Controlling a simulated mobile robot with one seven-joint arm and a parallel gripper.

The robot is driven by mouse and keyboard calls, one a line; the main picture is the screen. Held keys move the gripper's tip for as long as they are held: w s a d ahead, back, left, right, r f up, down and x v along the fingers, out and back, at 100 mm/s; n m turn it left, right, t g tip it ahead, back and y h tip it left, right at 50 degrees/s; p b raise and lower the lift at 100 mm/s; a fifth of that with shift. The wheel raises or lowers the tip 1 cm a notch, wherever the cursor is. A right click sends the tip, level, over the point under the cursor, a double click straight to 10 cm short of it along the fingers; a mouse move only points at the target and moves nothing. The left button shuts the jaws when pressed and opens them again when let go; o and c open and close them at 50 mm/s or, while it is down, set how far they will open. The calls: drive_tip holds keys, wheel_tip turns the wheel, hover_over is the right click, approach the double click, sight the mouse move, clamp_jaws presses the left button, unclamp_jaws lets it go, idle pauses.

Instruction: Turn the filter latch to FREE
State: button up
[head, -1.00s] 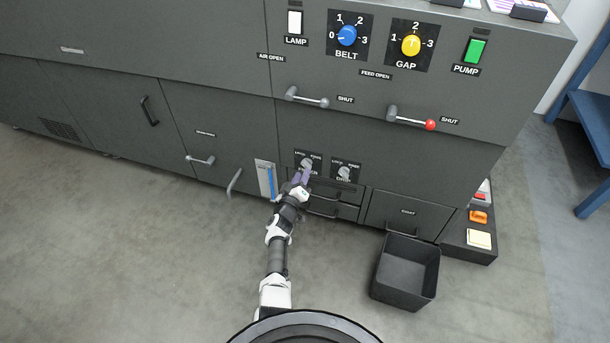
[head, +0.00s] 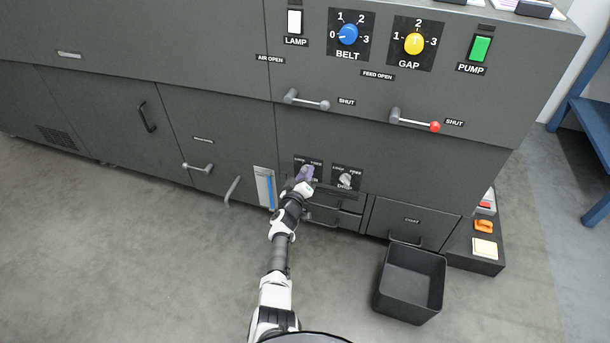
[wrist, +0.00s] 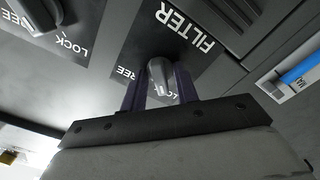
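The filter latch is a grey knob (wrist: 160,75) on a dark plate marked FILTER, LOCK and FREE in the wrist view, where the lettering is upside down. Its lower end lies close to the LOCK word, and FREE is to its left. My gripper (wrist: 162,84) has its two purple fingers on either side of the knob, close to it. I cannot tell whether they touch it. In the head view my gripper (head: 305,175) is at the FILTER plate (head: 301,161) low on the machine and hides most of that knob.
The similar DROP latch (head: 346,179) is just right of my gripper, also in the wrist view (wrist: 40,12). Drawers (head: 350,220) lie below, and a blue-striped gauge (head: 265,187) is to the left. An open black bin (head: 385,295) stands on the floor at right.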

sight(308, 121)
drive_tip(key=shift+m, duration=0.3)
drive_tip(key=shift+m+b, duration=0.4)
drive_tip(key=shift+m, duration=8.2)
drive_tip(key=o, duration=0.6)
wheel_tip(308, 121, up, 20)
drive_tip(key=p, duration=1.3)
drive_tip(key=shift+p, duration=0.3)
